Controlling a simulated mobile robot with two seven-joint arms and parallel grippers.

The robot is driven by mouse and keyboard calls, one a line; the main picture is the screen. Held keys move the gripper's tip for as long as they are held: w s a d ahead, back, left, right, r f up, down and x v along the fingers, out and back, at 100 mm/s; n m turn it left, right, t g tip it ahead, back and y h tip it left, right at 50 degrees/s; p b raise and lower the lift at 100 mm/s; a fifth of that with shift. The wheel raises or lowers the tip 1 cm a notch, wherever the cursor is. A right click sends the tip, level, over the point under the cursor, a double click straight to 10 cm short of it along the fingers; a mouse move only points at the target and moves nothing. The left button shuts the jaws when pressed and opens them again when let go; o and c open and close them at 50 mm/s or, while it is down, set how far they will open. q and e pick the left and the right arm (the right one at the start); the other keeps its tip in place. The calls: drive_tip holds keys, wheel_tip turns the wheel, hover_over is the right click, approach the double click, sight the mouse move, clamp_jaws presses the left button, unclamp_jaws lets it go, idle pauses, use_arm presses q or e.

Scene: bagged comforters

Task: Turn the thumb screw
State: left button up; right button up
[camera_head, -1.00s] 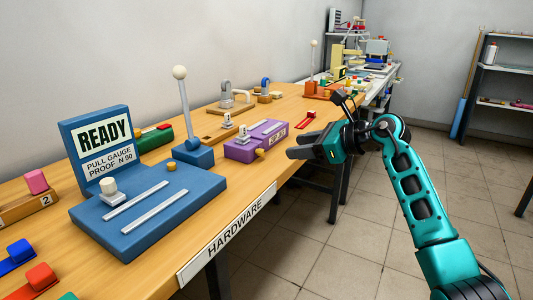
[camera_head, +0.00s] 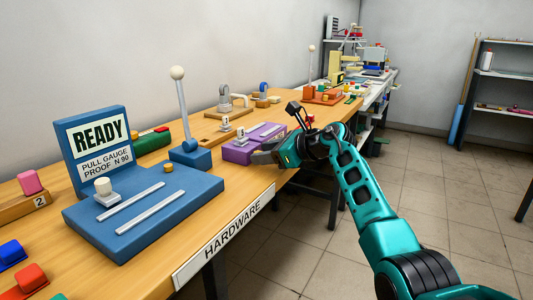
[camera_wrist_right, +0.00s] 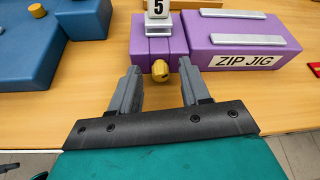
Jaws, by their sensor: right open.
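The purple zip jig (camera_head: 238,151) sits on the wooden bench near its front edge. It also shows in the right wrist view (camera_wrist_right: 203,40), with its ZIP JIG label. A brass thumb screw (camera_wrist_right: 160,70) sticks out of its front face, below a block marked 5 (camera_wrist_right: 158,10). My right gripper (camera_wrist_right: 159,72) is open, with one finger on each side of the thumb screw and a visible gap to each. In the head view my right gripper (camera_head: 263,151) is at the jig's front and hides the screw. My left gripper is not in view.
A blue pull gauge (camera_head: 140,210) reading READY stands left of the jig, with its own brass knob (camera_head: 168,168). A blue lever base (camera_head: 190,157) with a white-balled rod is close behind. A red piece (camera_wrist_right: 314,69) lies right of the jig.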

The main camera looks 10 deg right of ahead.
drive_tip(key=shift+c, duration=0.3)
clamp_jaws()
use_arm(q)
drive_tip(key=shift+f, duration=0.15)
use_arm(e)
drive_tip(key=shift+w+d+m+g+p, duration=0.1)
drive_tip(key=shift+d+m+g+p, duration=0.05)
drive_tip(key=shift+m+g+p, duration=0.3)
drive_tip(key=shift+m+g+y, duration=0.25)
drive_tip(key=shift+m+y, duration=0.15)
drive_tip(key=shift+m, duration=0.15)
drive_tip(key=shift+w+d+f+m+g+y+b, duration=0.15)
drive_tip(key=shift+m+g+y+b, duration=0.25)
drive_tip(key=shift+m+b, duration=0.55)
drive_tip(key=shift+m+g+b, duration=0.3)
drive_tip(key=shift+m+b, duration=0.05)
drive_tip(key=shift+b, duration=0.35)
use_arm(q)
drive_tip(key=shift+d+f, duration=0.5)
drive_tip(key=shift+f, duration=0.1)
